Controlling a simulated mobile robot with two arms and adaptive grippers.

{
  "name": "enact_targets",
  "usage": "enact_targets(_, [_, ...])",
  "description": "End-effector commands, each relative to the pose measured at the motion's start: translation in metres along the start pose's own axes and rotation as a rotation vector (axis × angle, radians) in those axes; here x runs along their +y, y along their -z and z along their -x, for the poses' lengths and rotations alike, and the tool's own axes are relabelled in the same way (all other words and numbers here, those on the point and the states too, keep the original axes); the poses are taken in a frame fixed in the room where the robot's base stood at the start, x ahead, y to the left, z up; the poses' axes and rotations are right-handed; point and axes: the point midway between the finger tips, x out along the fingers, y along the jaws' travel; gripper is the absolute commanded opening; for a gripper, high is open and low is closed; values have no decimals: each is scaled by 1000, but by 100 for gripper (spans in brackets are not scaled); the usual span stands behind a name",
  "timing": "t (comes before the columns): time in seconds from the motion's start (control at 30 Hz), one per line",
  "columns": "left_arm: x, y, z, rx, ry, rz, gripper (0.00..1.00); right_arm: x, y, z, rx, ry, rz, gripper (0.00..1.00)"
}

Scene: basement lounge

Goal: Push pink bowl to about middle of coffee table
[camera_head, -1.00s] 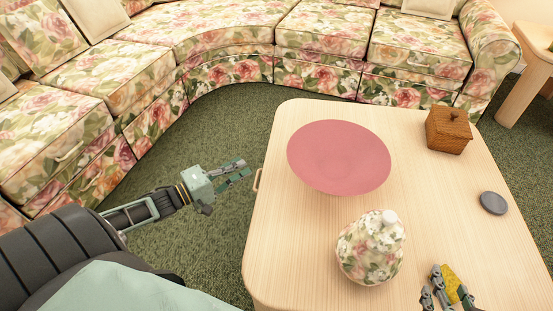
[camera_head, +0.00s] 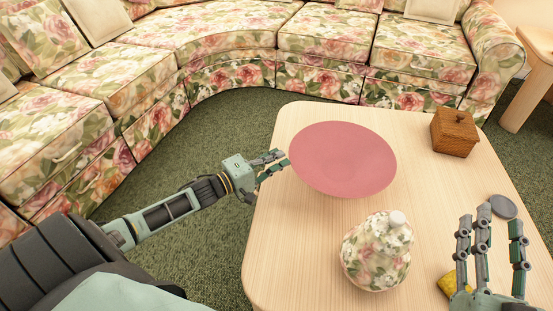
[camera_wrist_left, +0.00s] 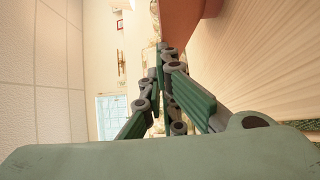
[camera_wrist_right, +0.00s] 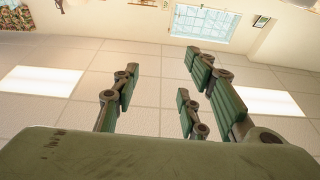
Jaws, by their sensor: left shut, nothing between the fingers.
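The pink bowl (camera_head: 345,160) is wide and shallow and stands upright on the coffee table (camera_head: 285,235), toward its far left part. Its side also shows at the top of the left wrist view (camera_wrist_left: 185,18). My left gripper (camera_head: 282,162) is shut and empty. Its fingertips are at the bowl's left rim, over the table's left edge; I cannot tell whether they touch it. My right gripper (camera_head: 490,230) is raised over the near right of the table, its fingers spread and pointing up, with nothing between them; its fingers also show in the right wrist view (camera_wrist_right: 165,90).
A floral lidded jar (camera_head: 377,252) stands just in front of the bowl. A wooden box (camera_head: 454,132) is at the table's far right. A grey disc (camera_head: 503,206) and a yellow item (camera_head: 452,288) lie near my right gripper. The table's middle, right of the bowl, is clear.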

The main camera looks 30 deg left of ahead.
Motion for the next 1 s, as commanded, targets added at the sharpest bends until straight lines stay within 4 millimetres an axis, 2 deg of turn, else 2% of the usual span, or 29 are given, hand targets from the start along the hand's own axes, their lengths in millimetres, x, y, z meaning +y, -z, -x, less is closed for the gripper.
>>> enact_targets(0.33, [0,-1,-1,0,0,-1,0,0,1,0,4,0,0,40])
enact_targets(0.43, [1,-3,-3,0,-1,0,0,1,-4,0,-27,-1,0,40])
enact_targets(0.67, [3,-22,-23,1,-2,2,0,7,-50,11,-274,-15,6,40])
enact_targets(0.87, [4,-46,-46,1,-3,3,0,14,-94,36,-519,-30,10,40])
enact_targets(1.0, [4,-68,-68,0,-5,4,0,18,-120,61,-689,-40,10,40])
